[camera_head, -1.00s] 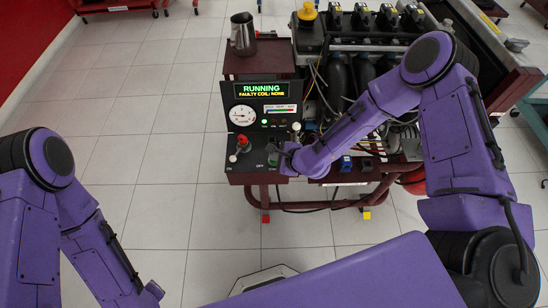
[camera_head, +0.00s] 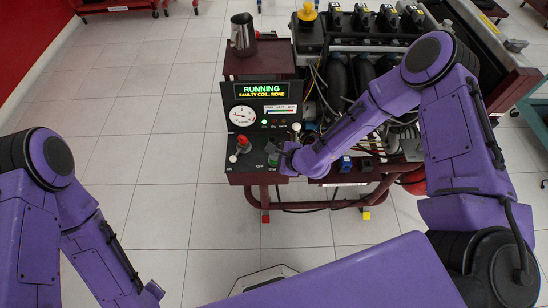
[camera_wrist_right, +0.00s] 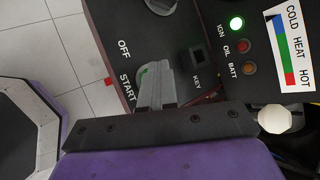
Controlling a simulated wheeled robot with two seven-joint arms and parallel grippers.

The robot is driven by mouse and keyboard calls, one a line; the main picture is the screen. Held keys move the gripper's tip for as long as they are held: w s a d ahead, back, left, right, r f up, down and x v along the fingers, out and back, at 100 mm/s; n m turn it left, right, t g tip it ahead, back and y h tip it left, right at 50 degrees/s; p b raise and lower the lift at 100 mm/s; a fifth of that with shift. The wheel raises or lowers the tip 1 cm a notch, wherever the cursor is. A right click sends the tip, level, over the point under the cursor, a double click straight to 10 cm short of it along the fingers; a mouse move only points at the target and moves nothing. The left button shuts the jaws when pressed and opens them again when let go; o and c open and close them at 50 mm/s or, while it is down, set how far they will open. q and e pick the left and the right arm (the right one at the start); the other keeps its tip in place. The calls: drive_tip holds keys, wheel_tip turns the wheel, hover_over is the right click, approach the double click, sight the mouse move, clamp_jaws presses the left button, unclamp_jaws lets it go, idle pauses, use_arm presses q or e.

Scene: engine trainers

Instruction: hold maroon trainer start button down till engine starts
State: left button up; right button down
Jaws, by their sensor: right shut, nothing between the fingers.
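The maroon engine trainer (camera_head: 231,66) stands in the middle of the head view. Its display (camera_head: 264,90) reads RUNNING and FAULTY COIL: NONE. The start button (camera_wrist_right: 144,70) shows a green edge beside the START label in the right wrist view; the fingers cover most of it. My right gripper (camera_wrist_right: 158,72) is shut and empty, its tips at the button; whether they press it is hard to tell. In the head view the right gripper (camera_head: 274,153) is at the panel's right part. My left arm is at the lower left, its gripper out of view.
A red-topped lever (camera_head: 242,141) stands on the panel left of the right gripper. The key switch (camera_wrist_right: 196,58) is close beside the fingers, and the green IGN light (camera_wrist_right: 236,22) is lit. A metal pitcher (camera_head: 242,33) sits on top. The floor at left is clear.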

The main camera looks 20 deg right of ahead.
drive_tip(key=shift+r+p, duration=0.5)
drive_tip(key=shift+r, duration=0.3)
wheel_tip(320, 180, up, 5)
drive_tip(key=p, duration=0.4)
